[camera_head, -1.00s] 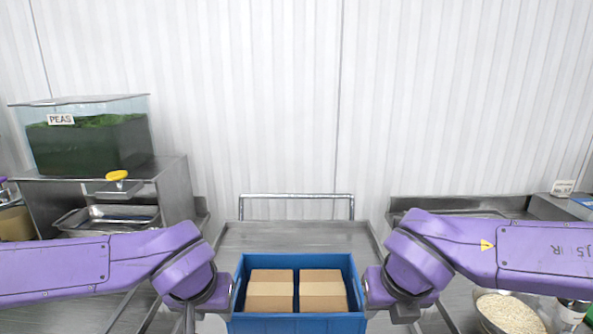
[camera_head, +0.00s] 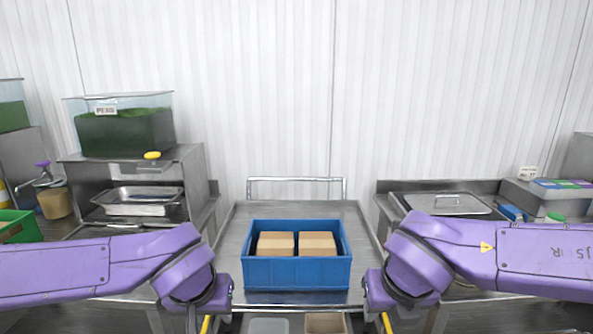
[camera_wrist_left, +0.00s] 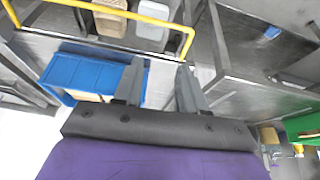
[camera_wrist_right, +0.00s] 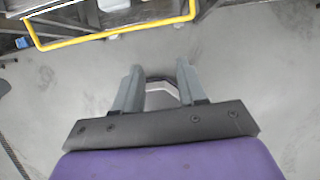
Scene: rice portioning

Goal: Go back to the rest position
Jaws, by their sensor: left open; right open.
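My left gripper shows in the left wrist view (camera_wrist_left: 160,85) with its two grey fingers apart and nothing between them. My right gripper shows in the right wrist view (camera_wrist_right: 158,85), also with fingers apart and empty, over bare floor. In the head view both purple arms reach in from the sides, and their fingers are out of sight. A blue crate (camera_head: 297,273) stands on a steel cart (camera_head: 230,248) between the arms, apart from both. It holds two brown boxes, a left one (camera_head: 276,243) and a right one (camera_head: 317,243).
A peas tank (camera_head: 125,132) stands on a steel shelf at the left, above metal trays (camera_head: 140,203). A green bin (camera_head: 14,228) is at the far left. A lidded steel pan (camera_head: 446,204) sits on the right counter. A yellow rail (camera_wrist_right: 110,33) crosses the right wrist view.

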